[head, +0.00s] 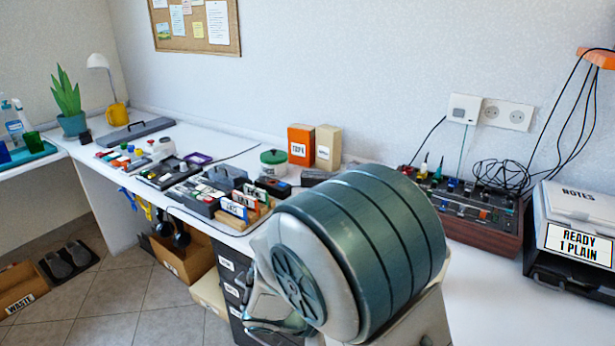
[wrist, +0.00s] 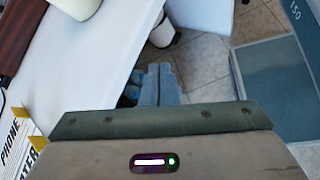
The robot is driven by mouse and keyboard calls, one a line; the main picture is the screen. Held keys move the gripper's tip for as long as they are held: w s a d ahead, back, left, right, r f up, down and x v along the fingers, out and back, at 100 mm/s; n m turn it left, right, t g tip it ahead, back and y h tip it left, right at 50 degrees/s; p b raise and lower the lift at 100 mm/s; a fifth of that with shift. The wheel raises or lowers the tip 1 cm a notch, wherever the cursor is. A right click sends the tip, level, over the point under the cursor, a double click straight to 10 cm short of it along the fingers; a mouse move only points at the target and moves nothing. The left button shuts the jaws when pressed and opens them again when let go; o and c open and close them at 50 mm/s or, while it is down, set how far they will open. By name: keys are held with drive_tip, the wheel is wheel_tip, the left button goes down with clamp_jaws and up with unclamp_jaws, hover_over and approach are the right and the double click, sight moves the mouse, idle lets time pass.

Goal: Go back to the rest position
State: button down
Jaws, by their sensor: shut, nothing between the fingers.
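My gripper (wrist: 160,74) shows in the wrist view just beyond the edge of the wrist housing. Its two grey fingers lie side by side with only a thin dark line between them, and nothing is held. It hangs over the tiled floor, just right of the white desk edge. In the head view my large teal and grey arm link fills the lower middle and hides part of the desk. My gripper cannot be made out there.
The white desk (head: 478,290) runs along the wall. A wooden-sided device (head: 480,235) and a black tray stack marked "READY 1 PLAIN" (head: 580,244) stand right. Labelled file cards (head: 238,208) stand mid-desk. Cardboard boxes (head: 182,260) sit on the floor below. Open tile (head: 130,290) lies left.

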drive_tip(key=s+d+r+m+y+p, duration=0.2)
drive_tip(key=r+m+p, duration=0.3)
drive_tip(key=r, duration=0.4)
drive_tip(key=s+d+r+m+y+p, duration=0.2)
drive_tip(key=r+m+y+p, duration=0.3)
drive_tip(key=r, duration=0.4)
drive_tip(key=s+d+r+m+y+p, duration=0.2)
drive_tip(key=s+r+m+y+p, duration=0.1)
drive_tip(key=r, duration=0.6)
drive_tip(key=shift+s+m+y+p, duration=0.3)
drive_tip(key=shift+s+m+p, duration=0.55)
drive_tip(key=shift+m, duration=0.55)
drive_tip(key=shift+w, duration=0.1)
